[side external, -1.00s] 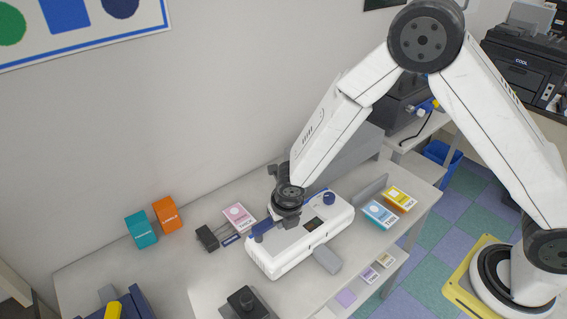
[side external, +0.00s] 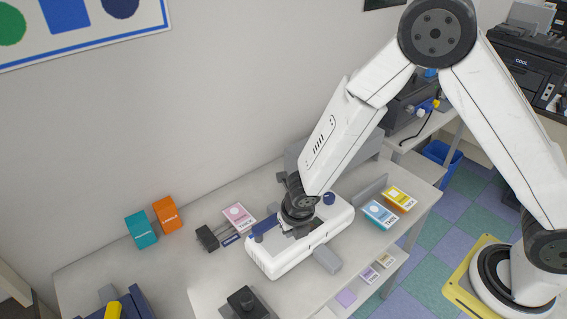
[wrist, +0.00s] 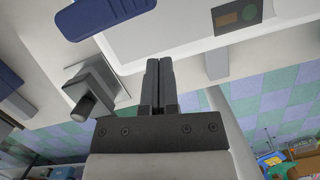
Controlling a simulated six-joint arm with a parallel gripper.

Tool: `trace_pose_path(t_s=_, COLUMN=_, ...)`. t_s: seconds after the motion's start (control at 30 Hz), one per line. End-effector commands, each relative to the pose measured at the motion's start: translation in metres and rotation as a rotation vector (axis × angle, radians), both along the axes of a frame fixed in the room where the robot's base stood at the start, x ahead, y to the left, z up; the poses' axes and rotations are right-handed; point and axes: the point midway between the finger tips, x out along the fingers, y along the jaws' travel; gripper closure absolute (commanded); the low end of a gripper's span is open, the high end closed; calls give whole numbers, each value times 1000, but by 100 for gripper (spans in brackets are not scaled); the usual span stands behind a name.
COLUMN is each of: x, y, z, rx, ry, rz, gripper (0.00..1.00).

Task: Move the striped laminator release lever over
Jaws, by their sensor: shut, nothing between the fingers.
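The white laminator (side external: 278,262) stands on the grey table in the side view. Its white body also spans the top of the wrist view (wrist: 185,32). A dark blue part (side external: 264,227) sits at its left end; in the wrist view a blue ribbed bar (wrist: 106,14) shows at the top left. I cannot make out stripes on it or tell for sure that it is the release lever. My gripper (wrist: 159,62) is shut and empty, with its fingers together just short of the laminator's edge in the picture. In the side view my wrist hides part of the laminator's top.
A grey block with a dark knob (wrist: 92,92) is left of my fingers in the wrist view. A pink-labelled card (side external: 238,216) lies behind the laminator. Orange (side external: 167,214) and teal (side external: 141,229) boxes stand at the left. Teal and yellow packs (side external: 380,214) are at the right.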

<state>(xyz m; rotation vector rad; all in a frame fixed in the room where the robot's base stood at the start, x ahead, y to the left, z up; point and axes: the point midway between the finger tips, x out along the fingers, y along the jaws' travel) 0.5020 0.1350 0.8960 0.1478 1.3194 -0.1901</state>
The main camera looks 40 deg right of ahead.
Motion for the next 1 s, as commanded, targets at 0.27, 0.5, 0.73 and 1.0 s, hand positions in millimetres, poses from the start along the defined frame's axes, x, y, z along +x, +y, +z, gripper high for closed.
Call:
trace_pose_path(t_s=0.27, x=-10, y=0, z=16, rx=1, ry=-3, rz=-2, gripper=100)
trace_pose_path(t_s=0.5, x=-16, y=0, z=39, rx=1, ry=-3, rz=-2, gripper=100)
trace_pose_path(t_s=0.73, x=-22, y=0, z=64, rx=1, ry=-3, rz=0, gripper=100)
trace_pose_path(t_s=1.0, x=-28, y=0, z=88, rx=1, ry=-1, rz=-1, gripper=100)
